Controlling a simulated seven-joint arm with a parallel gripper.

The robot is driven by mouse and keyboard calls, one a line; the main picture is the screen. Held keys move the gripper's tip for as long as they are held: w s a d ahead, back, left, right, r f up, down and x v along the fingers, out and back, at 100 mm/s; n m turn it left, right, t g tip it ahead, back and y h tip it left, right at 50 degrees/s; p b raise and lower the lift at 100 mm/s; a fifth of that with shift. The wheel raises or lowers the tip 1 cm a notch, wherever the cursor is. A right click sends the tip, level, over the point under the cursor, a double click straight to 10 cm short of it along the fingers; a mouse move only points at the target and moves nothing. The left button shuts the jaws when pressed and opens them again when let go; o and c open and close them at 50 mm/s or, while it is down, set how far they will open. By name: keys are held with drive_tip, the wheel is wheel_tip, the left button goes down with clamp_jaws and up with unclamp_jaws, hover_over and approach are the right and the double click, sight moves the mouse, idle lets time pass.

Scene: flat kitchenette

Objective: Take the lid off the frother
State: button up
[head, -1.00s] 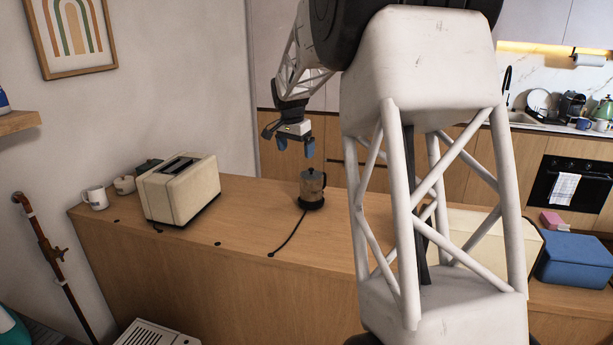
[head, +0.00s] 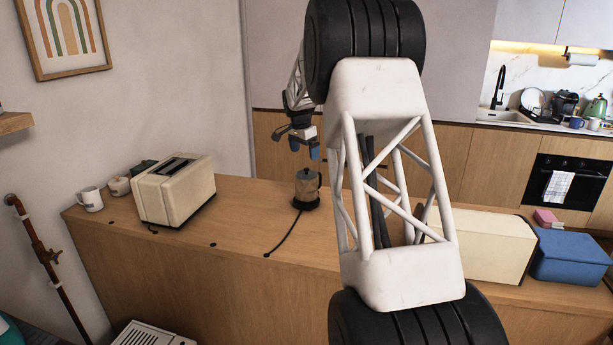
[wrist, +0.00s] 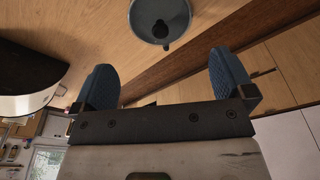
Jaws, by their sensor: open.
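The frother (head: 307,187) is a small metallic jug with a dark handle, standing upright on a dark base on the wooden counter. Its lid (head: 307,174) is on top.
A cream toaster (head: 175,190), a white mug (head: 91,199) and a small lidded pot (head: 119,186) stand at the counter's left. A cord (head: 288,233) runs from the frother's base. A cream box (head: 487,243) and a blue box (head: 570,256) stand at the right.

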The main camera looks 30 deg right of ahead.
sight(306, 169)
drive_tip(key=shift+d+f, duration=0.2)
drive_tip(key=shift+f, duration=1.1)
drive_tip(key=shift+w+d+f, duration=0.1)
drive_tip(key=shift+d+f, duration=0.05)
drive_tip(key=shift+f, duration=1.15)
drive_tip(key=shift+w+d+f, duration=0.1)
drive_tip(key=shift+d+f, duration=0.05)
drive_tip(key=shift+f, duration=1.1)
drive_tip(key=c, duration=0.6)
drive_tip(key=shift+c, duration=0.2)
drive_tip(key=shift+r, duration=0.15)
